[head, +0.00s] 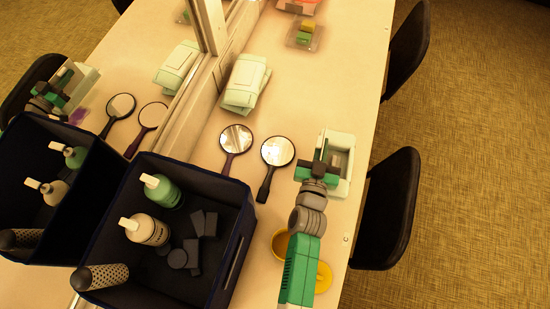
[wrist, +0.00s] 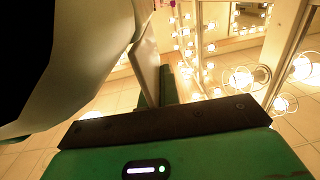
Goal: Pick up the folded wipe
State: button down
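I cannot pick out the folded wipe for certain. My gripper (head: 322,160) is at a white open box (head: 347,143) near the counter's right edge in the head view. It overlaps the box's left side, and I cannot tell whether they touch. A large pale surface (wrist: 95,60) fills the upper left of the wrist view, close to the camera; what it is stays unclear. The gripper's fingertips are largely hidden, so I cannot see whether anything is between them. Pale green and white flat packs (head: 245,82) lie stacked farther back by the wall mirror.
A dark blue bin (head: 240,210) with bottles and grey pieces stands at left. Two hand mirrors (head: 236,138) (head: 277,151) lie left of my gripper. A yellow round container (head: 323,277) is beside my arm. A clear tray (head: 305,36) sits far back.

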jog(key=w+a+r+m+h+p, duration=0.1)
jog(key=w+a+r+p, duration=0.1)
jog(key=r+p, duration=0.3)
jog(key=shift+w+a+r+p, duration=0.2)
jog(key=shift+w+p, duration=0.15)
jog(key=shift+w, duration=0.35)
notch_tip(320, 180, down, 10)
jog(key=b, duration=0.7)
